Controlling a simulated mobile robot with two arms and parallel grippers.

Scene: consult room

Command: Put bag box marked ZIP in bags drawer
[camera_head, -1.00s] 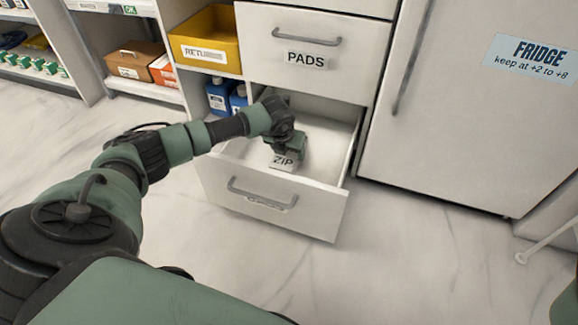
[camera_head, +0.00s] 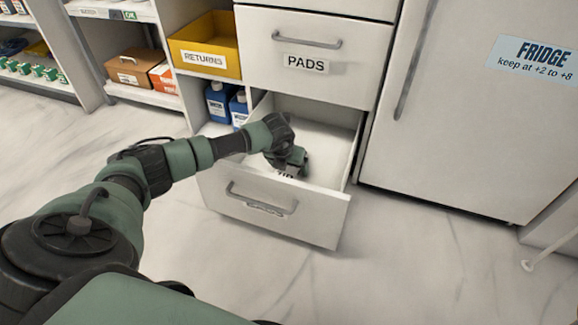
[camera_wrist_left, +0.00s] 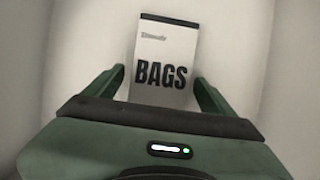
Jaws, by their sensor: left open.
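The ZIP box (camera_head: 287,175) is a small pale box inside the open lower drawer (camera_head: 318,215). In the head view my left gripper hides most of it, and only part of its dark lettering shows. My right gripper is not in view.
A shut PADS drawer (camera_head: 350,80) is directly above. A yellow RETURNS bin (camera_head: 205,38) and blue bottles (camera_head: 217,103) stand on shelves to the left. The fridge (camera_head: 470,130) is to the right. The drawer has bare floor around the box.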

